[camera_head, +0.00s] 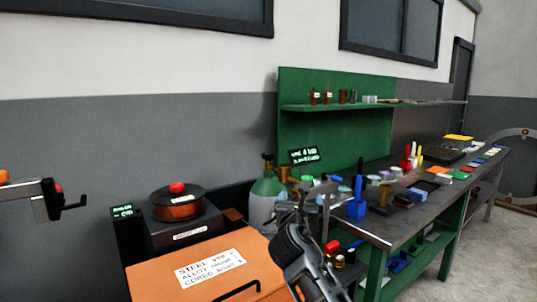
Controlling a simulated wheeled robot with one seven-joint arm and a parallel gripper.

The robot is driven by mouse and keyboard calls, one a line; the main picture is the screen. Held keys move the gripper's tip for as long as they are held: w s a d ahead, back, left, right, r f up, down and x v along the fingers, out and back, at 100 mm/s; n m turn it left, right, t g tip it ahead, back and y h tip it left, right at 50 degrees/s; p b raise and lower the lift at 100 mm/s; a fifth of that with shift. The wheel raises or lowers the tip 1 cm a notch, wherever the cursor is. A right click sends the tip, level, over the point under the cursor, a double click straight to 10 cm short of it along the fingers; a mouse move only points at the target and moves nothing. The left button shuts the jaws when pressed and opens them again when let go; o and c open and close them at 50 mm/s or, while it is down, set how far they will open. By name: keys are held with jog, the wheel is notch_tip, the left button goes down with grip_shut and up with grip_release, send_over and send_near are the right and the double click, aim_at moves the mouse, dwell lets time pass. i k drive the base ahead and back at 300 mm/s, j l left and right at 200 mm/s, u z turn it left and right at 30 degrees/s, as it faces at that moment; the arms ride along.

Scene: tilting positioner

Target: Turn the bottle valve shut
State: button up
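A gas bottle (268,191) with a green shoulder and paler body stands upright behind the orange cabinet, near the middle of the picture. Its valve (267,158) is a small dark and brassy piece on top. At this size I cannot tell how far the valve is turned. My grey arm rises from the bottom middle, and its far end, with my gripper (303,196), is just right of the bottle's body and lower than the valve. The gripper looks apart from the valve. Its fingers are too small and cluttered to read. The bottle's lower part is hidden by the cabinet and my arm.
The orange cabinet (205,262) with a label and dark handle fills the front. A black machine (182,233) with a copper spool stands behind it. A workbench (400,222) with blue holders and tools runs along the right. A grey bracket (45,199) juts in at left.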

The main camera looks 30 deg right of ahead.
aim_at(267, 156)
jog(key=i+l, duration=0.25)
jog(key=i, duration=0.2)
jog(key=i+l, duration=0.25)
jog(key=i, duration=0.2)
jog(key=i+l, duration=0.25)
jog(key=i, duration=0.2)
